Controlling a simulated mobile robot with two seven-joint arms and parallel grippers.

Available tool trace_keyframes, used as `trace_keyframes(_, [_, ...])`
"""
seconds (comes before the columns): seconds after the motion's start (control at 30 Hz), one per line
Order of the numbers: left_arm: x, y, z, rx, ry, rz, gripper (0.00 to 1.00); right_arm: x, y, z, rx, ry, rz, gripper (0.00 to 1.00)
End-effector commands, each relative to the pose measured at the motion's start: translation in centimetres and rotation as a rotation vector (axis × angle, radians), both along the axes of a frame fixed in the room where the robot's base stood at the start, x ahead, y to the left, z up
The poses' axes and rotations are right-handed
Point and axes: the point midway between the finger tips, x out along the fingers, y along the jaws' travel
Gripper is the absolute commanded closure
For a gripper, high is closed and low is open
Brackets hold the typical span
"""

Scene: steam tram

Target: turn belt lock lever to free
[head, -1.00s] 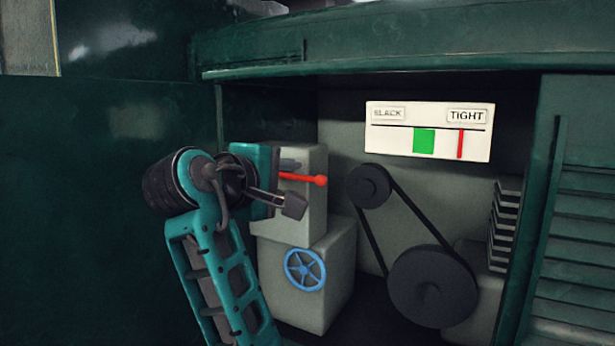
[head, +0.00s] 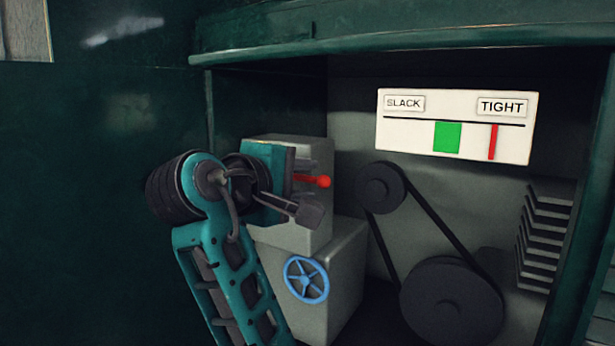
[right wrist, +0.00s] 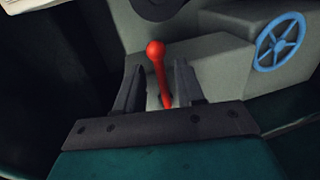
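The belt lock lever is a red rod with a round knob (head: 322,181), sticking out from a grey box. It also shows in the right wrist view (right wrist: 157,65), rising between my fingers. My right gripper (head: 309,196) is at the lever, with part of the lever's rod hidden behind it in the head view. In the right wrist view the right gripper (right wrist: 157,85) is open, one dark finger on each side of the lever, with gaps visible. My left gripper is not in view.
A blue handwheel (head: 306,279) sits on the grey box below the lever. To the right are a belt with two pulleys (head: 450,300) and a gauge board (head: 410,135); its red mark is right of the green zone, under TIGHT. A dark green wall (head: 90,210) stands left.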

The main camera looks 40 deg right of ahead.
Motion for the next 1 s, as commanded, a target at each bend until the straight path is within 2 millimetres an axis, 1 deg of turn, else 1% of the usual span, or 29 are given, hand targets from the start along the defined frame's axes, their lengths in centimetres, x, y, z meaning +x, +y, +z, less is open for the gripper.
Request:
trace_keyframes(0.53, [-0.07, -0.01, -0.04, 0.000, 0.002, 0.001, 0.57, -0.30, 0.22, -0.13, 0.001, 0.000, 0.000, 0.62])
trace_keyframes(0.9, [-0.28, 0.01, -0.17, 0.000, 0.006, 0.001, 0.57, -0.29, 0.21, -0.12, 0.001, 0.001, -0.001, 0.97])
trace_keyframes(0.93, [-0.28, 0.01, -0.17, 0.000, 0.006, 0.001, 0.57, -0.30, 0.21, -0.13, 0.001, 0.001, -0.001, 1.00])
trace_keyframes(1.0, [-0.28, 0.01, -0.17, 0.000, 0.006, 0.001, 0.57, -0.30, 0.20, -0.13, 0.001, 0.001, -0.001, 1.00])
